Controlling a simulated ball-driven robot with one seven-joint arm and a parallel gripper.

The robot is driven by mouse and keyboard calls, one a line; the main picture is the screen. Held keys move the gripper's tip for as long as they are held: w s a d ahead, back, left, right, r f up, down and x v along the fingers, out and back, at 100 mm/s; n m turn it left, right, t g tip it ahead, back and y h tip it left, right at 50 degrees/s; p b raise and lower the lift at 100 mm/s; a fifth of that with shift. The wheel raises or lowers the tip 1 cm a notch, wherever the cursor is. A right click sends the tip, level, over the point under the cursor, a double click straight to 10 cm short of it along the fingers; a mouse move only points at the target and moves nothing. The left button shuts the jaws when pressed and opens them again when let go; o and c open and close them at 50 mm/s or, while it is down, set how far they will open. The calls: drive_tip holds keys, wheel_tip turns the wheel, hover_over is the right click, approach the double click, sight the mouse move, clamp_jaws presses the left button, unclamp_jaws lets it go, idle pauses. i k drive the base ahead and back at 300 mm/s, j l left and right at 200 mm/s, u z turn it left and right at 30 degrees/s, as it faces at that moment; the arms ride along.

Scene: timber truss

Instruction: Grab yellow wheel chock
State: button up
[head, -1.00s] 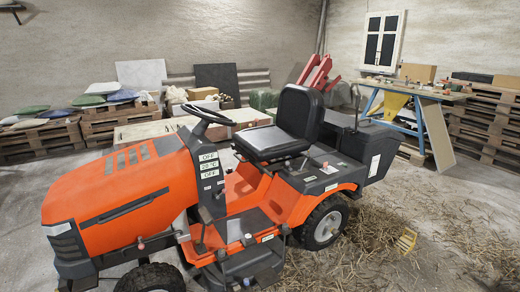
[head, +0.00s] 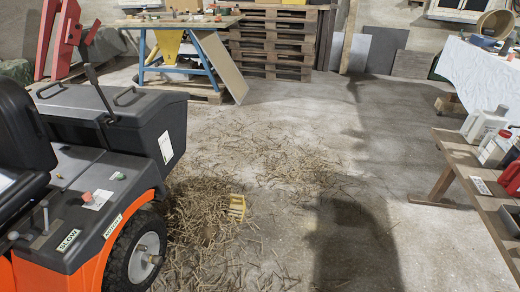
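The yellow wheel chock (head: 237,208) is a small, ribbed, light-yellow piece on the floor in the head view, a little left of the middle. It stands at the right edge of a pile of straw, to the right of the tractor's rear wheel and apart from it. My gripper does not show in the head view.
The orange tractor (head: 85,240) fills the left side, its black rear wheel (head: 135,252) near the straw (head: 200,215). A blue-legged workbench (head: 180,55) stands behind. A low wooden bench (head: 470,170) with bottles is at right. The concrete floor between is mostly clear.

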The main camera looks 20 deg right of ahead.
sight(237, 207)
drive_tip(key=i+l+z, duration=0.2)
drive_tip(key=i+z, duration=0.25)
drive_tip(key=i, duration=0.5)
drive_tip(key=i+j+z, duration=0.1)
drive_tip(key=i+z, duration=0.35)
drive_tip(key=i, duration=0.45)
drive_tip(key=i+u, duration=0.45)
drive_tip(key=i+l+u, duration=0.3)
drive_tip(key=i+u, duration=0.15)
drive_tip(key=i, duration=0.15)
drive_tip(key=i+l+u, duration=0.9)
